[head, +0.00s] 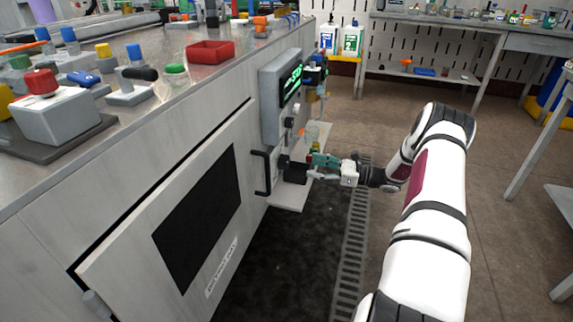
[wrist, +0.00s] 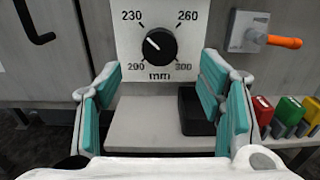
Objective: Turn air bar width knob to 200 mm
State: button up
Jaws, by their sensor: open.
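The air bar width knob (wrist: 159,45) is a round black dial on a white plate marked 230, 260, 300 and mm, with a lower-left number that looks like 200. Its white pointer line slants to the upper left, toward 230. My gripper (wrist: 161,70) has its two teal fingers spread wide, left and right of and below the knob, with nothing between them. The fingers appear apart from the knob. In the head view my gripper (head: 318,165) is beside the machine's side panel, and the knob is too small to make out there.
A black block (wrist: 196,110) sits on a pale ledge (wrist: 145,130) below the dial. An orange-handled lever (wrist: 284,42) is at the right, above red, green and yellow pieces. A black door handle (head: 262,172) and a control box with green display (head: 291,84) are near my gripper.

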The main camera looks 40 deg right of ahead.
aim_at(288, 162)
jog(key=b+x, duration=0.2)
jog(key=x, duration=0.8)
jog(key=shift+s, duration=0.1)
jog(key=c, duration=1.1)
